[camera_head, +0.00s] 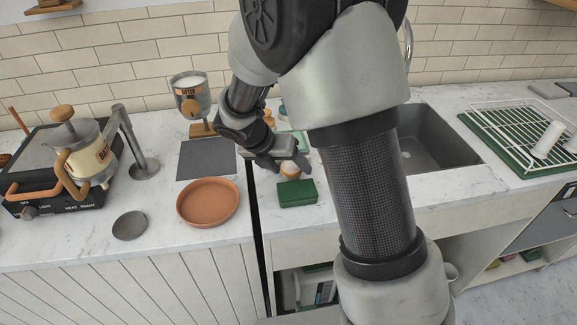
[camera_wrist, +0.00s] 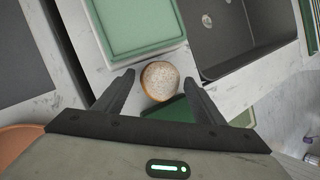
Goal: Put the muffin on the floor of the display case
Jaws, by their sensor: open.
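The muffin (camera_head: 290,170), with a pale speckled top and a tan side, is on the marble counter just behind a green block (camera_head: 297,193). In the wrist view the muffin (camera_wrist: 160,81) shows between the tips of my two fingers. My gripper (camera_head: 286,163) is open around or just above it, with a gap on both sides; I cannot tell the exact height. My gripper (camera_wrist: 159,77) is empty in the wrist view. I cannot make out a display case for certain in either view.
A green tray (camera_wrist: 135,30) lies beside the muffin, with a sink (camera_head: 432,140) to the right. A terracotta dish (camera_head: 208,202), a grey mat (camera_head: 206,160) and a sifter (camera_head: 190,98) are to the left. A drying rack (camera_head: 520,130) stands far right.

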